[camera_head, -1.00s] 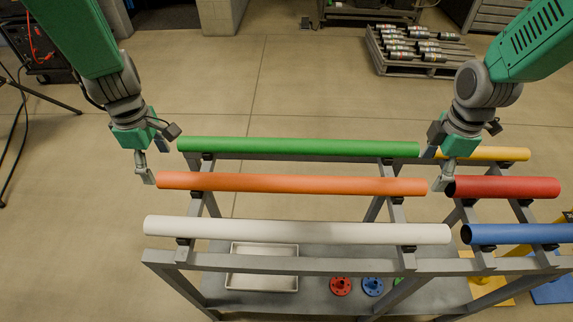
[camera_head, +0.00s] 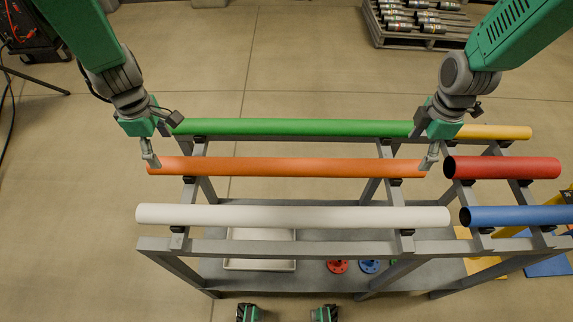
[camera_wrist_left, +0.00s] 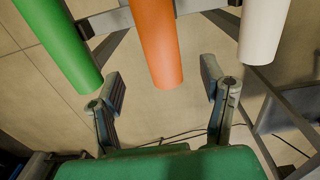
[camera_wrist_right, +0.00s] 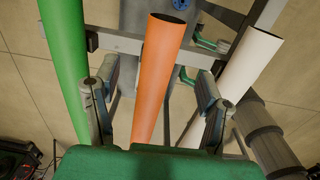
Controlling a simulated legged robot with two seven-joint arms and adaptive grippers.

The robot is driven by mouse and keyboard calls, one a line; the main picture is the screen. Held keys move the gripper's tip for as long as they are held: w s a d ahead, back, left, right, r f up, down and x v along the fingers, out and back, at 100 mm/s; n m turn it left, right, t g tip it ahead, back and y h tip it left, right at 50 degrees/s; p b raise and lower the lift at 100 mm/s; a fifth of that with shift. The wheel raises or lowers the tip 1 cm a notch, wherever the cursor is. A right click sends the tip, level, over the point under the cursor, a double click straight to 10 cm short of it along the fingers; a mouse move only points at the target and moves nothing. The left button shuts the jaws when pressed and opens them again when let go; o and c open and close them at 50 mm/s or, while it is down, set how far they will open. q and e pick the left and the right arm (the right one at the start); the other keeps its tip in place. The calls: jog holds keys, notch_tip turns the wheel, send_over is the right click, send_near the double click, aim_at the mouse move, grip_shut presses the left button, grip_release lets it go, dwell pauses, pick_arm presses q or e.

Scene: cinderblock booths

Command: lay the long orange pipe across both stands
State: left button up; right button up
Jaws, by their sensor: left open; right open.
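The long orange pipe (camera_head: 285,167) lies on the metal rack's cross bars, between a green pipe and a white pipe. My left gripper (camera_head: 150,160) is open at the pipe's left end. In the left wrist view the orange pipe's end (camera_wrist_left: 162,70) points between the spread fingers (camera_wrist_left: 162,95). My right gripper (camera_head: 429,158) is open at the pipe's right end. In the right wrist view the orange pipe (camera_wrist_right: 158,80) runs between its spread fingers (camera_wrist_right: 158,100). Neither gripper is closed on it. I cannot make out the two stands for certain.
The green pipe (camera_head: 290,127) lies behind, the white pipe (camera_head: 300,215) in front. Yellow (camera_head: 495,132), red (camera_head: 500,167) and blue (camera_head: 515,215) pipes lie to the right. The rack (camera_head: 330,247) has a lower shelf with a tray (camera_head: 260,262). A loaded pallet (camera_head: 415,42) stands behind.

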aim_at(168, 160)
pick_arm(q)
notch_tip(168, 160, down, 8)
jog(key=shift+f, duration=0.1)
pick_arm(e)
notch_tip(168, 160, down, 8)
jog(key=shift+f, duration=0.1)
pick_arm(q)
grip_shut()
pick_arm(e)
grip_shut()
pick_arm(q)
jog(key=shift+w, duration=0.1)
pick_arm(e)
jog(key=shift+w, duration=0.1)
